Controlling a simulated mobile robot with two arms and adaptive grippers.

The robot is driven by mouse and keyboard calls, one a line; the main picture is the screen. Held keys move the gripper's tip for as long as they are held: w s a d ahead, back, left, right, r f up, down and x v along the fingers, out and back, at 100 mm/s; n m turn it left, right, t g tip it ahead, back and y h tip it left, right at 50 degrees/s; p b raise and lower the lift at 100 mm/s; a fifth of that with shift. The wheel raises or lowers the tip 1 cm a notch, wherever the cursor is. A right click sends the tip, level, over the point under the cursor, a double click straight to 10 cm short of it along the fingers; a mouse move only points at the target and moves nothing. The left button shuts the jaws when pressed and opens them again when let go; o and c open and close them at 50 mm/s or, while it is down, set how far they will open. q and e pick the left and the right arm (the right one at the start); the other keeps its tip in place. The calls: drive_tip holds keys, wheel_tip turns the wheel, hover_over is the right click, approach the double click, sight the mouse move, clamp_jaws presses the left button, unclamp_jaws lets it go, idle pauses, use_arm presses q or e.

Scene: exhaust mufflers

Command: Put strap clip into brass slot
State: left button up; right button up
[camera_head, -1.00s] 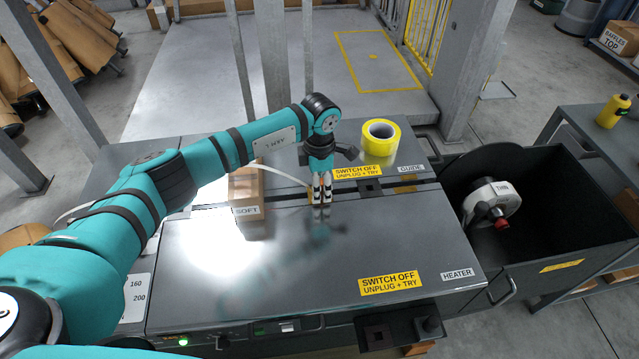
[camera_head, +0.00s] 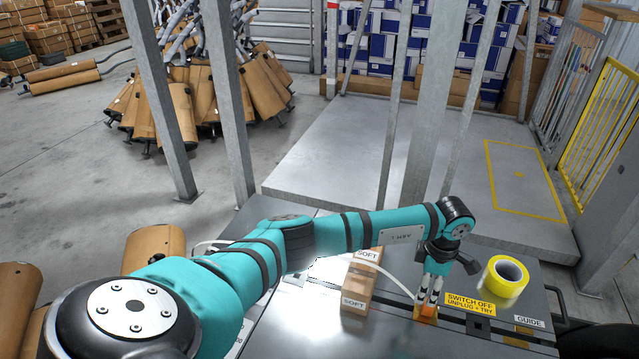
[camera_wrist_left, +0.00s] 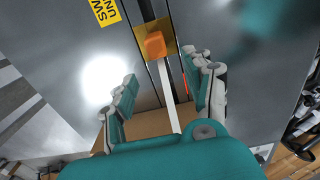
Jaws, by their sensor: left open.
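The orange strap clip (camera_wrist_left: 155,44) sits at the brass slot plate (camera_wrist_left: 171,45) in the left wrist view, with brass showing around it. How deep it sits I cannot tell. A white strap (camera_wrist_left: 169,100) runs from the clip back between my fingers; in the head view the strap (camera_head: 393,277) arcs from the left over the boxes. My left gripper (camera_wrist_left: 165,93) is open, its two fingers wide apart and clear of the clip. In the head view the left gripper (camera_head: 428,297) points down just above the orange clip (camera_head: 425,311). My right gripper is not in view.
Cardboard boxes marked SOFT (camera_head: 357,300) stand on the metal bench left of the gripper. A yellow tape roll (camera_head: 505,277) lies to its right, behind a yellow SWITCH OFF label (camera_head: 470,303). Metal posts (camera_head: 427,110) rise behind the bench.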

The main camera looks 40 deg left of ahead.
use_arm(q)
drive_tip(key=s+a+r+p, duration=0.4)
drive_tip(key=a+r+p, duration=0.3)
drive_tip(key=a+p, duration=0.1)
drive_tip(key=s+a+p, duration=0.2)
drive_tip(key=s+a, duration=0.2)
drive_tip(key=s, duration=0.3)
drive_tip(key=s+a+p, duration=0.3)
drive_tip(key=s+a, duration=0.1)
drive_tip(key=s, duration=0.4)
drive_tip(key=shift+a+f, duration=0.2)
drive_tip(key=shift+s+f, duration=0.1)
drive_tip(key=shift+s, duration=0.05)
